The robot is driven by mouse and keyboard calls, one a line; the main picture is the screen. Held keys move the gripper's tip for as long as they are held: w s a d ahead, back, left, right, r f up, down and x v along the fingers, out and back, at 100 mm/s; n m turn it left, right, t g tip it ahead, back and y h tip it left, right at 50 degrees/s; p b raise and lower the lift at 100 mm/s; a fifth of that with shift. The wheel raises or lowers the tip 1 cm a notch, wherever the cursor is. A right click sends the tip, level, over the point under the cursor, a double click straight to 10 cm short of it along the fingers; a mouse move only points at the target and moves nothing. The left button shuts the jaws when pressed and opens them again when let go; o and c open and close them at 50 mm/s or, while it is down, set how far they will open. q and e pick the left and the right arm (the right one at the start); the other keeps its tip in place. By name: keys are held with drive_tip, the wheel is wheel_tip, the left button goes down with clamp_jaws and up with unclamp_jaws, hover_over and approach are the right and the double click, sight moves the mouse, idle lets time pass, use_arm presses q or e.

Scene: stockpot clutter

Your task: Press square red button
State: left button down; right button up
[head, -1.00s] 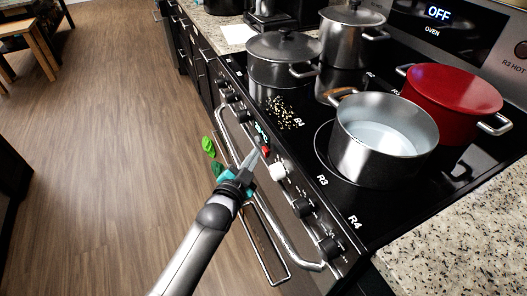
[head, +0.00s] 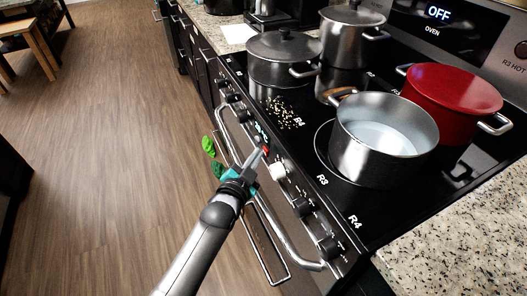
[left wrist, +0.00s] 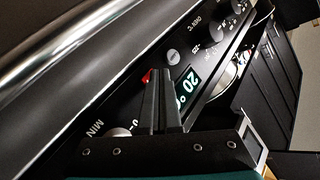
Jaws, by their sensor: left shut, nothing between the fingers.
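The square red button (head: 266,149) sits on the front control panel of the stove, between the lit display and the white knob. It also shows in the left wrist view as a small red patch (left wrist: 147,77), partly hidden behind a finger. My left gripper (head: 262,152) is shut and empty, with its fingertips at or very near the button; I cannot tell whether they touch it. In the left wrist view the closed fingers (left wrist: 164,75) overlap the button's edge and the display (left wrist: 188,82). My right gripper is in neither view.
A white knob (head: 278,170) and black knobs (head: 303,206) line the panel. The oven handle (head: 262,205) runs below. An open pot (head: 370,165), a red pot (head: 450,120) and lidded pots stand on the cooktop. Green leafy pieces (head: 208,146) show beside the handle.

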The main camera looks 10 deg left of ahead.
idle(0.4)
use_arm(q)
drive_tip(key=shift+s+a+p, duration=0.4)
drive_tip(key=shift+a+p, duration=0.05)
drive_tip(key=shift+a, duration=0.1)
drive_tip(key=shift+s+a+p, duration=0.55)
drive_tip(key=shift+s+a, duration=0.15)
drive_tip(key=shift+a, duration=0.35)
drive_tip(key=shift+s+a+p, duration=0.5)
drive_tip(key=shift+s+a, duration=0.2)
drive_tip(key=shift+a, duration=0.35)
